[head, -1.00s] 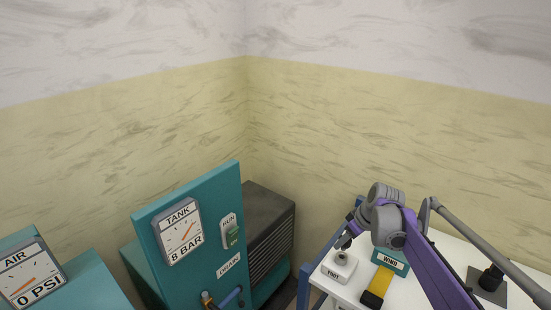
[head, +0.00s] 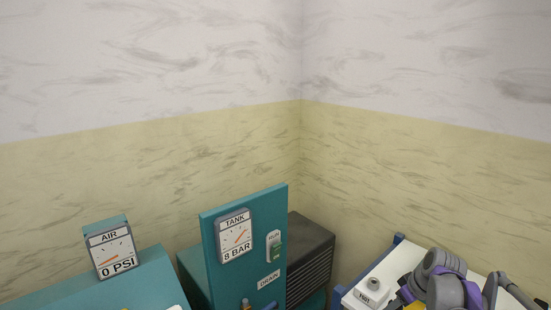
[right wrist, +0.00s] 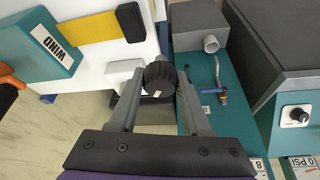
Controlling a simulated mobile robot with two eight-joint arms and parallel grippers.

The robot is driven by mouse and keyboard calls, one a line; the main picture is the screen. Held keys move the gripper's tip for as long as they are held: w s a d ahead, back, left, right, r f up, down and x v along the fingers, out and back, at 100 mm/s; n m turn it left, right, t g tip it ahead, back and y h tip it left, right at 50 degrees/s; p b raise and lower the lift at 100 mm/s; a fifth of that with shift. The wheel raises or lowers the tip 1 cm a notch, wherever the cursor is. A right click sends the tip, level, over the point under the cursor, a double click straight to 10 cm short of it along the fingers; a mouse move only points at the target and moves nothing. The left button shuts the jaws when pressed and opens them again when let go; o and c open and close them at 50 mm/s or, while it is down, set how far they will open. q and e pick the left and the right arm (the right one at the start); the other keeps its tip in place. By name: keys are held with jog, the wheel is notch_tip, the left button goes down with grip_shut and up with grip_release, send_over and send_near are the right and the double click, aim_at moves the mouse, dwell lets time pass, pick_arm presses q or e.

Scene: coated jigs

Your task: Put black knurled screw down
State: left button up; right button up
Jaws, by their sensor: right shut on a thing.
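The black knurled screw (right wrist: 160,77) is between the fingertips of my right gripper (right wrist: 159,82) in the right wrist view, with its ribbed round head facing the camera. The right gripper is shut on it. A white block lies partly behind the screw and the left finger, and I cannot tell whether the screw touches it. In the head view my right arm is at the lower right, and the screw cannot be made out there. My left gripper is in neither view.
A white labelled block (head: 373,293) stands on the white table (head: 385,265). The wrist view shows a teal WIND box (right wrist: 42,42) and a yellow strip (right wrist: 90,28) with a black end. A teal panel (head: 260,262) with a tank gauge (head: 235,236) stands left of the table.

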jog(key=s+a+f+m+h, duration=0.1)
jog(key=s+a+f+m, duration=0.1)
jog(key=a+f, duration=0.5)
jog(key=s+a+f+m, duration=0.3)
jog(key=s+a+f, duration=0.2)
jog(key=a+f, duration=0.2)
notch_tip(320, 180, down, 2)
jog(key=shift+a+f+t+h, duration=0.25)
jog(key=shift+a+t+h, duration=0.05)
jog(key=shift+a+h, duration=0.1)
jog(key=shift+s, duration=0.1)
